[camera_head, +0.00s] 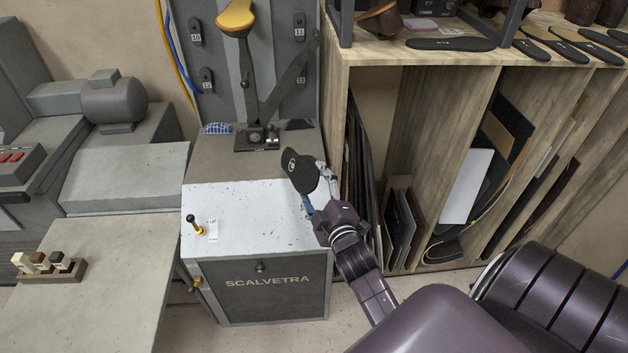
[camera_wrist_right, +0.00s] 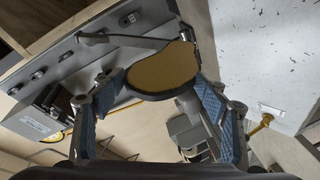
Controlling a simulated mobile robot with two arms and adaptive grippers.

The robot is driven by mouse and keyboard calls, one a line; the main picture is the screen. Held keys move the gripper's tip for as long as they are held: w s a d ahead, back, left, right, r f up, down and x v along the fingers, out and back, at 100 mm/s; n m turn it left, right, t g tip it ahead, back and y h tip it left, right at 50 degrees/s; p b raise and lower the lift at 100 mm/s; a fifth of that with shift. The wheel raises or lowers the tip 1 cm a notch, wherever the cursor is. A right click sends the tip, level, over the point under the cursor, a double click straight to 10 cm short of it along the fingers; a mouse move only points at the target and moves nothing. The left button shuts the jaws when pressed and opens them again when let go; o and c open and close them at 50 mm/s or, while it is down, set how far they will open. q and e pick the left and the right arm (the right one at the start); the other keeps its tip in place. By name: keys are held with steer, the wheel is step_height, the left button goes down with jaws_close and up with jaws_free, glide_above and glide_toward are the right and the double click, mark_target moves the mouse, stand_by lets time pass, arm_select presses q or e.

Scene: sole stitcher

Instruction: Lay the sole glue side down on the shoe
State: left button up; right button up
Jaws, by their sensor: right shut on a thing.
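The sole (camera_head: 300,172) is held by my right gripper (camera_head: 322,190) above the right part of the machine's white top. In the head view its dark face shows, with a small pale mark. In the right wrist view the sole (camera_wrist_right: 165,70) shows a tan-yellow face with a dark rim, between the blue-padded fingers of the right gripper (camera_wrist_right: 160,98), which is shut on it. What looks like the shoe (camera_head: 237,17), with a yellow underside turned up, sits on the machine's upright post, up and left of the sole and apart from it. My left gripper is not in view.
The machine (camera_head: 262,285) has a white top (camera_head: 245,215) with a small yellow-and-black lever (camera_head: 195,225). A slanted arm (camera_head: 288,80) rises beside the post. A wooden shelf (camera_head: 440,57) with soles and shoes stands close on the right. A grey table (camera_head: 105,290) is at left.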

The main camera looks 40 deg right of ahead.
steer(key=m, duration=0.3)
steer(key=shift+r+p, duration=0.2)
steer(key=shift+p, duration=0.15)
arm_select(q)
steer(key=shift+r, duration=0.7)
arm_select(e)
steer(key=shift+f+m, duration=0.1)
steer(key=shift+m, duration=0.2)
steer(key=m, duration=0.1)
steer(key=m+p, duration=0.2)
steer(key=m, duration=0.1)
steer(key=shift+r, duration=0.25)
steer(key=m+p, duration=0.1)
steer(key=m, duration=0.3)
steer(key=shift+f, duration=0.1)
steer(key=shift+f+m, duration=0.15)
steer(key=shift+m, duration=0.35)
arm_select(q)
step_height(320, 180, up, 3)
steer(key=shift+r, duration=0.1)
